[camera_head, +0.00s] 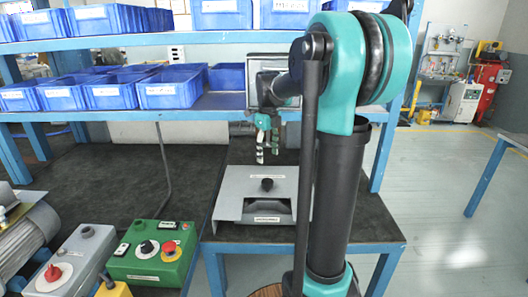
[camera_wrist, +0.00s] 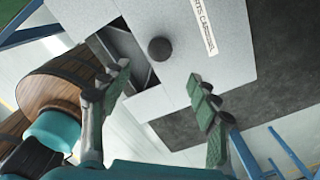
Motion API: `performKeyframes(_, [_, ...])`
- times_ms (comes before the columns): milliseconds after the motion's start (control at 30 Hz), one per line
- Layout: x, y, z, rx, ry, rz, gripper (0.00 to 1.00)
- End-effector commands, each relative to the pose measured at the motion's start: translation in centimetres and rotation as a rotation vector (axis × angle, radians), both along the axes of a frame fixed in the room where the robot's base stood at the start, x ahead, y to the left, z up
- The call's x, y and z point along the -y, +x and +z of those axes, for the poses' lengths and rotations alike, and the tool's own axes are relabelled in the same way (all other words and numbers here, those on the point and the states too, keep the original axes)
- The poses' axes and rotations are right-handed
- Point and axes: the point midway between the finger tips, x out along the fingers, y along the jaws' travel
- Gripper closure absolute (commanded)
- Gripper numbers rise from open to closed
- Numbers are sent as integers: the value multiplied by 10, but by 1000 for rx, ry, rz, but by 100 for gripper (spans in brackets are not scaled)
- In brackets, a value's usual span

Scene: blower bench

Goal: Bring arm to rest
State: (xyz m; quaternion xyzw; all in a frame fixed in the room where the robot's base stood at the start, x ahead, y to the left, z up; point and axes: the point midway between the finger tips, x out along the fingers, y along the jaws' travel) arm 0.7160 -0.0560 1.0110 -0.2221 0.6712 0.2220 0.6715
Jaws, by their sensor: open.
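My gripper (camera_head: 266,148) hangs with its fingers pointing down above the far side of a grey metal box in the head view. In the wrist view my gripper (camera_wrist: 160,104) has its two green-padded fingers wide apart with nothing between them. The grey box (camera_head: 228,183) sits on a dark-topped blue table and has a black round knob (camera_head: 267,184) on top. The knob also shows in the wrist view (camera_wrist: 160,49), beyond the fingertips and apart from them. My arm hides the right part of the box in the head view.
A green control box (camera_head: 155,255) and a grey control box (camera_head: 75,262) with red knobs stand on the bench at left. Blue bins (camera_head: 170,90) fill the shelves behind. A blue table edge (camera_head: 510,140) is at far right. Open floor (camera_head: 435,200) lies right of my arm.

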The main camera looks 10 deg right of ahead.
Motion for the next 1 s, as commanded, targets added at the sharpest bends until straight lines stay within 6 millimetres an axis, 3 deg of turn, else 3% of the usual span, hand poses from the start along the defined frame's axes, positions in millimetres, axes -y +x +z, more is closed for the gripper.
performKeyframes(133, [-1, -9, -7, 14, -1, 97, 39])
performKeyframes(267, [-3, -29, -25, 49, -9, 331, 39])
performKeyframes(1000, [-13, -181, -148, 191, -302, 1999, 39])
